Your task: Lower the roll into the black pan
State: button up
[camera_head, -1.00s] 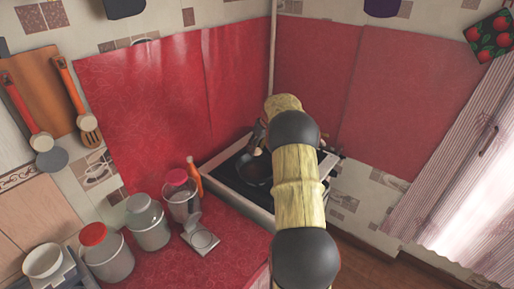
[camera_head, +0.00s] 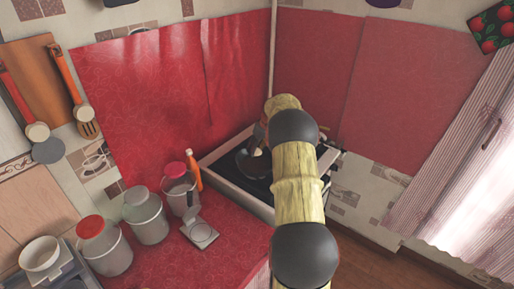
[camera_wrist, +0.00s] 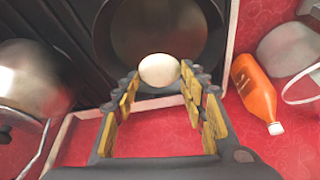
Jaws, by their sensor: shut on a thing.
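The roll (camera_wrist: 160,69) is a pale, rounded piece between my gripper's fingertips in the wrist view. My gripper (camera_wrist: 161,78) is shut on it. The black pan (camera_wrist: 205,55) lies beyond the fingertips, and the roll overlaps its near edge in this view. I cannot tell how high the roll is above the pan. In the head view the pan (camera_head: 253,168) sits on the stove at the corner, with the pale roll (camera_head: 257,152) small above it. My arm hides part of the stove and much of the gripper.
An orange bottle (camera_wrist: 253,88) stands close to the right of the pan in the wrist view. A metal pot (camera_wrist: 32,75) is at the left. Several lidded jars (camera_head: 147,222) stand on the red counter (camera_head: 170,265). Red panels (camera_head: 150,100) back the stove.

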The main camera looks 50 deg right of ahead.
aim_at(255, 164)
jog(key=shift+f+b, duration=0.6)
jog(key=shift+f, duration=0.55)
jog(key=shift+f+b, duration=1.4)
jog(key=shift+f, duration=1.1)
dwell(1.2)
jog(key=o, duration=1.3)
jog(key=v, duration=1.2)
jog(key=shift+w, duration=0.1)
